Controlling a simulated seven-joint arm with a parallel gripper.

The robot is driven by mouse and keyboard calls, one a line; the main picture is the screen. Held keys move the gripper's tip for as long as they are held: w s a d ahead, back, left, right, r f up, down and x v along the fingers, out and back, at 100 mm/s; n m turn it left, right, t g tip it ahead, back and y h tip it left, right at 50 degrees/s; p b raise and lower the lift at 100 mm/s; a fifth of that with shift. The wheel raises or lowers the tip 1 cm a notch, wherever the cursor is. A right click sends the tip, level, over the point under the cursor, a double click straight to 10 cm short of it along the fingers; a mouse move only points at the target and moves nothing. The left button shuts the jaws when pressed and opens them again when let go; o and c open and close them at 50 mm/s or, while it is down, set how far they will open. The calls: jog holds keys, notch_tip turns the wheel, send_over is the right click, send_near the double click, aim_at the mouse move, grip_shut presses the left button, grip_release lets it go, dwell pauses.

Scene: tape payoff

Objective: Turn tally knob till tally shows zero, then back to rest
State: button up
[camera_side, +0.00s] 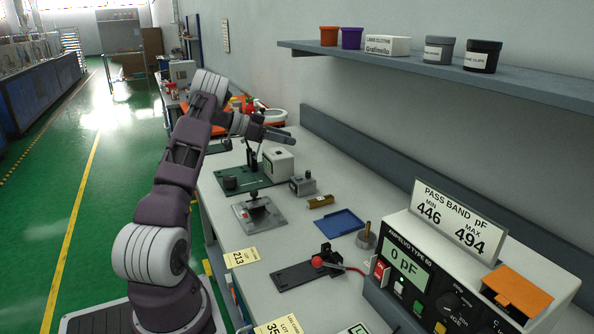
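A small grey box (302,184) with a knob-like part on top stands mid-bench and may be the tally; its digits and knob are too small to read. A white box (279,163) with a dark front panel stands behind it on a green base plate (254,188), beside a black cylinder (230,183) and a black post. My gripper (289,137) is raised over the far part of the bench, above and behind the white box, apart from the grey box. Its fingers are seen small and from the side, so I cannot tell whether they are open.
A grey plate (272,219) with a black lever, a brass block (320,201), a blue tray (339,223) and a black fixture (293,276) with a red knob lie nearer. A meter (404,263) reading 0 pF stands front right. A shelf (420,68) overhangs the bench.

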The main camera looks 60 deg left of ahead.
jog(key=a+r+n+t+y, duration=0.1)
jog(key=a+r+n+y, duration=0.8)
jog(key=a+n+y, duration=0.4)
jog(key=s+a+f+n+g+y, duration=0.4)
jog(key=s+a+f+n+g, duration=0.15)
jog(key=s+n+g, duration=0.35)
jog(key=s+d+f+n+g+h, duration=0.1)
jog(key=d+f+n+g+h, duration=0.1)
jog(key=d+f+n+h, duration=0.85)
jog(key=w+d+r+n+t+h, duration=0.2)
jog(key=w+d+n+t, duration=0.5)
jog(key=d, duration=0.5)
jog(key=w+r+n+t+y, duration=0.1)
jog(key=w+r+t, duration=0.2)
jog(key=r, duration=0.3)
send_near(307, 172)
jog(key=w, duration=0.2)
jog(key=x, duration=0.6)
jog(key=shift+a+f, duration=0.2)
jog(key=shift+f, duration=0.1)
jog(key=shift+w+a+f, duration=0.1)
jog(key=shift+w+f, duration=0.1)
jog(key=shift+w, duration=0.15)
grip_shut()
